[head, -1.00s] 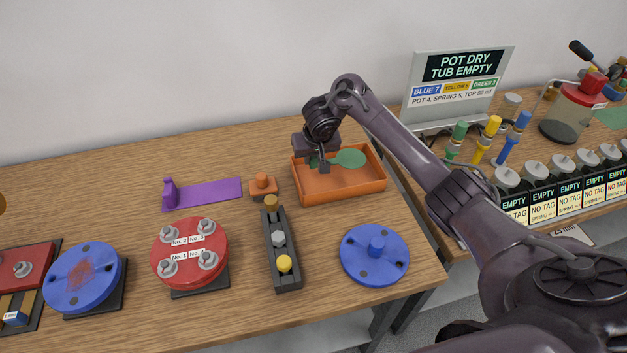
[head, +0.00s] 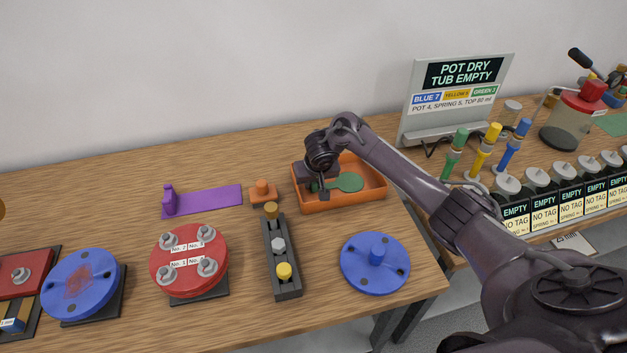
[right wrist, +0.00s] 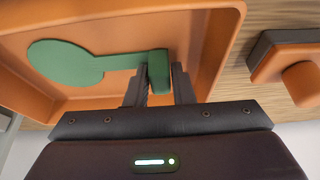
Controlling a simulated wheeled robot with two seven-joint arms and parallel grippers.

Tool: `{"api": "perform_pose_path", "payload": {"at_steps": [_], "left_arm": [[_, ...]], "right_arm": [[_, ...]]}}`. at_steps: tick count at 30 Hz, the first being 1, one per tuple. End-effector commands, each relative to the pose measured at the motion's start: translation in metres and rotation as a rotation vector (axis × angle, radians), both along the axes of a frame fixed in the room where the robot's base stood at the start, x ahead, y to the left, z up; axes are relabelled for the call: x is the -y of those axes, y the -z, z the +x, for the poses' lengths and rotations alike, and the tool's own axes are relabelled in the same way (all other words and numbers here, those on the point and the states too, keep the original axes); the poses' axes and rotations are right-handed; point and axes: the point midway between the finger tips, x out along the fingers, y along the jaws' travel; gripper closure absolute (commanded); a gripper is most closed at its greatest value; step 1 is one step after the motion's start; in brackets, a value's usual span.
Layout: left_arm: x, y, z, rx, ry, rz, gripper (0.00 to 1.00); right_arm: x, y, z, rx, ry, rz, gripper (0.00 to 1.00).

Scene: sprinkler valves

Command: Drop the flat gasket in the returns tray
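The flat gasket is a green disc (head: 350,181) with a narrow strip and an upright block-like tab; it also shows in the right wrist view (right wrist: 65,63). It is inside the orange returns tray (head: 366,200), low over or on its floor; I cannot tell if it touches. My right gripper (head: 322,192) reaches down into the left part of the tray. In the right wrist view its two fingers (right wrist: 159,88) stand on either side of the green tab and appear shut on it. My left gripper is not in view.
An orange-topped block (head: 262,191) and a purple holder (head: 205,200) lie left of the tray. A dark rack with knobs (head: 280,262), a blue disc (head: 375,265) and a red plate (head: 190,262) stand in front. A second bench with a sign (head: 458,90) is right.

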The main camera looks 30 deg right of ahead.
Motion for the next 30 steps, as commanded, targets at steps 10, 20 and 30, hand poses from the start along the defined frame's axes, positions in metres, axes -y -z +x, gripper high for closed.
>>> {"api": "perform_pose_path", "payload": {"at_steps": [10, 20, 30], "left_arm": [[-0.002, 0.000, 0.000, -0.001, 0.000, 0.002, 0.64], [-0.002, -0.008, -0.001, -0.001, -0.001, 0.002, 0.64], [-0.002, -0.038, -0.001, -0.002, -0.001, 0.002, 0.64]], "right_arm": [[0.000, 0.000, 0.000, -0.001, 0.000, 0.000, 0.61], [-0.005, -0.043, -0.014, 0.002, -0.002, 0.002, 0.61], [-0.009, -0.109, -0.040, 0.000, 0.000, -0.003, 0.61]]}}
